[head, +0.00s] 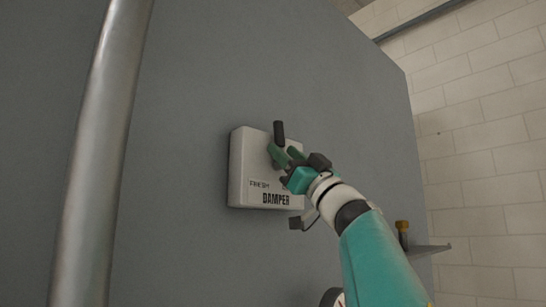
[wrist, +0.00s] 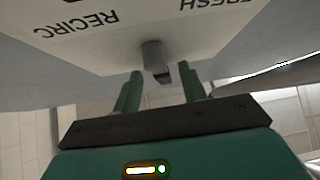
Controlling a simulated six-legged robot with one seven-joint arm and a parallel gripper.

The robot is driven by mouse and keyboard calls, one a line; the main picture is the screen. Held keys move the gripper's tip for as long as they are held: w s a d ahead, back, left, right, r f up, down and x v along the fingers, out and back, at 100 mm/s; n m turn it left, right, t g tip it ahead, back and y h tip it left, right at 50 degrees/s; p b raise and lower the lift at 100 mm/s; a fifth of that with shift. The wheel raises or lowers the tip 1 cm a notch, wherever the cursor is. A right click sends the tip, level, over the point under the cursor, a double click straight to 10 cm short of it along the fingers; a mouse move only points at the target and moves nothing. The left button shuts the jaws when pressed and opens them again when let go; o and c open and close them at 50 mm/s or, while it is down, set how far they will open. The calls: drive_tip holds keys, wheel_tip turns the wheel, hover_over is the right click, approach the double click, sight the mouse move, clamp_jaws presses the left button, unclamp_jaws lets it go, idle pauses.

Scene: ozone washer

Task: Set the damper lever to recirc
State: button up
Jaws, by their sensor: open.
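The damper box (head: 240,165) is a pale box on a grey panel, marked FRESH and DAMPER in the head view. Its face also fills the top of the wrist view (wrist: 120,55), upside down, with RECIRC at left and FRESH at right. The damper lever (head: 279,132) has a dark handle that stands up near the box's top edge. In the wrist view, the lever (wrist: 152,55) shows between the two labels. My gripper (head: 283,156) is open at the box, its green fingers (wrist: 162,84) on either side of the lever's end. Contact cannot be told. My arm hides the box's right side in the head view.
A thick metal pipe (head: 105,150) runs up the left of the head view. A small shelf (head: 430,248) with a dark, yellow-topped item (head: 402,232) is at lower right. A tiled wall (head: 480,120) stands beyond the panel.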

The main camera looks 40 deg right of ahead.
clamp_jaws()
drive_tip(key=shift+m+h, duration=0.5)
drive_tip(key=shift+m, duration=0.1)
drive_tip(key=m+g+h, duration=0.2)
drive_tip(key=m+h, duration=0.3)
drive_tip(key=m, duration=0.1)
drive_tip(key=d+m+g+h, duration=0.1)
drive_tip(key=m+g+h, duration=0.1)
drive_tip(key=m+h, duration=0.3)
drive_tip(key=m+g+h, duration=0.2)
drive_tip(key=m+h, duration=0.3)
drive_tip(key=m, duration=0.3)
drive_tip(key=shift+w+d+f+m+g+h, duration=0.1)
drive_tip(key=shift+d+f+m+g+h, duration=0.05)
drive_tip(key=shift+f+m+g+h, duration=0.2)
drive_tip(key=shift+r+m+h, duration=0.1)
drive_tip(key=shift+m+h, duration=0.15)
drive_tip(key=shift+m, duration=0.1)
unclamp_jaws()
drive_tip(key=shift+d, duration=0.1)
